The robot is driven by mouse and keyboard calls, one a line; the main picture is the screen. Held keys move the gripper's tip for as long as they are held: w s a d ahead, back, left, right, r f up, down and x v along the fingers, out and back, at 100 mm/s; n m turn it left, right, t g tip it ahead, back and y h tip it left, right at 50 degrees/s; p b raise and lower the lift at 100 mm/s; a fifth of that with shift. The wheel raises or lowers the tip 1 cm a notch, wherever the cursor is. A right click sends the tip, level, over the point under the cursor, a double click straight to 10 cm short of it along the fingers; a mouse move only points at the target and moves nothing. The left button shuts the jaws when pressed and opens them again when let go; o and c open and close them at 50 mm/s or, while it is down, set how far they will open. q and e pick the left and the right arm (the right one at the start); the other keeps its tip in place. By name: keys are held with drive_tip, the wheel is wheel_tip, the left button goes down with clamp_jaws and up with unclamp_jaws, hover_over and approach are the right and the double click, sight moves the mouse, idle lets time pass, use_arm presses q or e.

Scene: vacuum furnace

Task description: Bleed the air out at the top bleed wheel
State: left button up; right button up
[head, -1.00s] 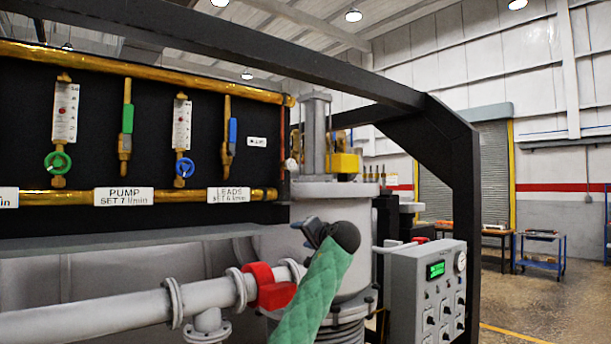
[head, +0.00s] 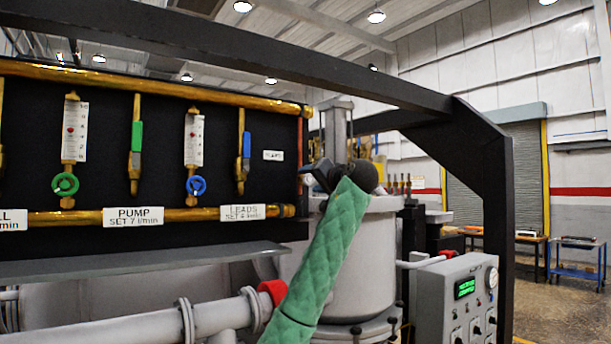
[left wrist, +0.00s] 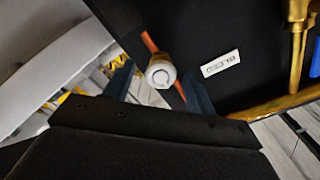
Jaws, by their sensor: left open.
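The bleed wheel (left wrist: 161,73) is a small pale round knob on a thin copper pipe, seen almost end-on in the left wrist view. The BLEED label (left wrist: 221,64) is beside it on the black panel; it also shows in the head view (head: 273,155). My left gripper (left wrist: 158,84) is open, with one dark finger on each side of the wheel in the picture. I cannot tell whether the fingers reach around it or touch it. In the head view my left gripper (head: 315,178) is at the panel's right edge and hides the wheel. My right gripper is not in view.
A black frame beam (head: 300,55) crosses above. Brass pipes (head: 160,86), flow meters and the PUMP and LEADS labels line the panel on the left. The furnace vessel (head: 375,260) stands behind my arm. A grey control box (head: 462,300) is at lower right.

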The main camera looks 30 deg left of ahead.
sight(310, 179)
use_arm(q)
drive_tip(key=shift+p+x, duration=0.9)
drive_tip(key=shift+x, duration=1.05)
